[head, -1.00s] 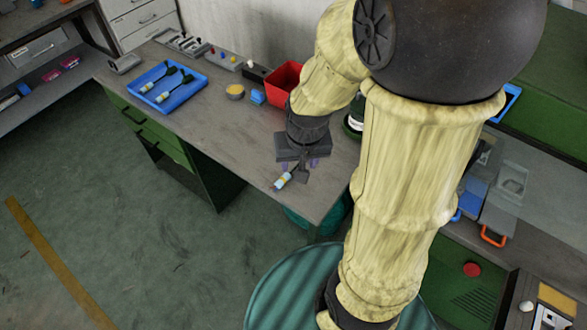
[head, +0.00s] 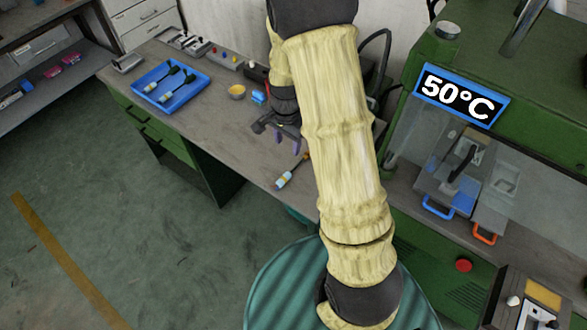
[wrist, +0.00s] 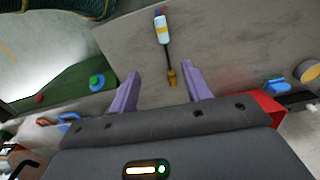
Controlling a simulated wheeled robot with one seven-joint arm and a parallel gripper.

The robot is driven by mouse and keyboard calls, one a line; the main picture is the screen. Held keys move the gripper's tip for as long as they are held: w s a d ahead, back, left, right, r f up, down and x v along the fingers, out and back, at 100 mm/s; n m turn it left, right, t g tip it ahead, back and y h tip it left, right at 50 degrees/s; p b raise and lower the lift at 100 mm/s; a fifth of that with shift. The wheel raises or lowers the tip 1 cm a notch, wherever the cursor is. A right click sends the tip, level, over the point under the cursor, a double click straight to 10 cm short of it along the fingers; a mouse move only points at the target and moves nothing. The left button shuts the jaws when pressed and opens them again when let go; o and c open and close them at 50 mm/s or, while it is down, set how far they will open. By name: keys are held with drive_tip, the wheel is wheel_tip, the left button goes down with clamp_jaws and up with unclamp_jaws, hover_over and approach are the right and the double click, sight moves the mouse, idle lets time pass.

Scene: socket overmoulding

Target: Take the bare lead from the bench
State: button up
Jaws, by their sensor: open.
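The bare lead (head: 285,178) lies on the bench (head: 225,115) near its front edge. It has a white and blue body with a yellow band, a thin dark cable and a small brownish end. In the wrist view the lead (wrist: 162,30) lies ahead of my gripper (wrist: 160,70), with its brownish end nearest, roughly in line with the gap between the fingers.
A blue tray (head: 188,99) at the bench's left holds two leads with dark ends. A yellow bowl (head: 237,91) and blue block (head: 258,97) stand behind my gripper. A red bin (wrist: 268,106) shows in the wrist view. Right is a green machine with a 50°C display (head: 459,95).

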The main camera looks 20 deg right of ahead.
drive_tip(key=p, duration=0.2)
hover_over(286, 175)
drive_tip(key=f, duration=1.1)
drive_tip(key=shift+s+d+f, duration=0.1)
drive_tip(key=shift+s+d, duration=0.2)
drive_tip(key=shift+s, duration=0.05)
drive_tip(key=shift+f, duration=0.4)
drive_tip(key=shift+p, duration=0.3)
drive_tip(key=shift+w+a+f+p, duration=0.15)
drive_tip(key=shift+f+p, duration=0.4)
drive_tip(key=shift+f, duration=0.75)
drive_tip(key=shift+w+a+f+p, duration=0.15)
drive_tip(key=shift+f+p, duration=0.4)
drive_tip(key=shift+f, duration=0.75)
drive_tip(key=shift+d, duration=0.1)
drive_tip(key=shift+w, duration=0.1)
clamp_jaws()
drive_tip(key=shift+r, duration=0.1)
